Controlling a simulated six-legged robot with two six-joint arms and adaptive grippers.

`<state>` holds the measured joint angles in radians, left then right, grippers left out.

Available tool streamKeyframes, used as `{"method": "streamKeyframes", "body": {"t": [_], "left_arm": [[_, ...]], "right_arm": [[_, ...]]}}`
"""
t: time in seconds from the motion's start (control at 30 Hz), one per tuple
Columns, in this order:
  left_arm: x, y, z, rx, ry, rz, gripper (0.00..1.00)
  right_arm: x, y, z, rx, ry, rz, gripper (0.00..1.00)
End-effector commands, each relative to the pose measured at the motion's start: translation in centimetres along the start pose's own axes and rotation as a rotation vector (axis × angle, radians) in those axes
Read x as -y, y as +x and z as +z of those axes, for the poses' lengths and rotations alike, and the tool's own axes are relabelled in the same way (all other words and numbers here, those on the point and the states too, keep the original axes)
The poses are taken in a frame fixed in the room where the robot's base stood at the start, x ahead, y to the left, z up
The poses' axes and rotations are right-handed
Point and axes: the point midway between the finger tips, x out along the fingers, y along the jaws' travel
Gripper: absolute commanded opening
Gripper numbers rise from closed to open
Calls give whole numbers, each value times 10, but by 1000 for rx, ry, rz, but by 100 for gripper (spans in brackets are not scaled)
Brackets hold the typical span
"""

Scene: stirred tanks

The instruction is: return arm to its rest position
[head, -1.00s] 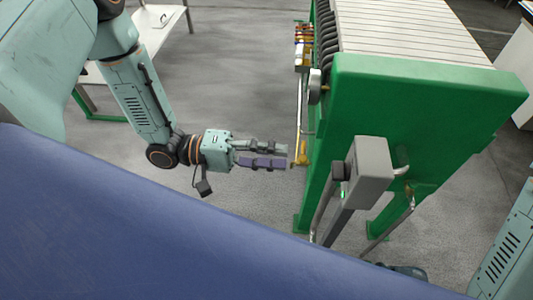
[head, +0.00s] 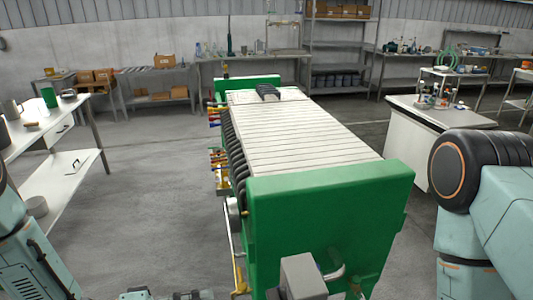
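My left arm (head: 38,258) comes in at the lower left. Only the top of my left gripper (head: 188,295) shows at the bottom edge, left of the green-framed plate press (head: 325,205). Its fingers are mostly cut off, so I cannot tell whether it is open or shut or touches anything. My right arm (head: 485,215) is bent at the right edge, with a dark round joint at its top. My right gripper is out of view.
The press fills the middle, with a grey box (head: 302,277) on its near end and a yellow-ended pipe (head: 238,272) along its left side. A white table (head: 62,180) stands left and a white bench (head: 430,125) right. Open floor lies left of the press.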

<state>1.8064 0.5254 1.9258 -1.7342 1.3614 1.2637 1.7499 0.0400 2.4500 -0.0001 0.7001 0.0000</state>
Motion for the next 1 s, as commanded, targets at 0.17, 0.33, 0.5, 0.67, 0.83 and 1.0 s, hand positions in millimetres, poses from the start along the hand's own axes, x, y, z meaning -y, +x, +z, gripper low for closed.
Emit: {"method": "streamKeyframes", "body": {"t": [0.17, 0.33, 0.5, 0.67, 0.83, 1.0], "left_arm": [[41, -1, -17, -150, 165, -228, 34], [96, -8, -7, -191, 247, -498, 34], [151, -27, 26, -135, 270, -776, 34], [196, -54, 77, -11, 244, -1021, 34], [231, -92, 144, 165, 170, -1256, 34], [252, -125, 204, 292, 65, -1435, 34]], "right_arm": [[0, 1, 0, 0, 0, 0, 40], [0, 15, 0, 0, 0, 0, 40], [0, 33, 0, 0, 0, 0, 40], [0, 54, 0, 0, 0, 0, 40], [-1, 84, 0, 0, 0, 0, 40], [-1, 117, 0, 0, 0, 0, 40]]}}
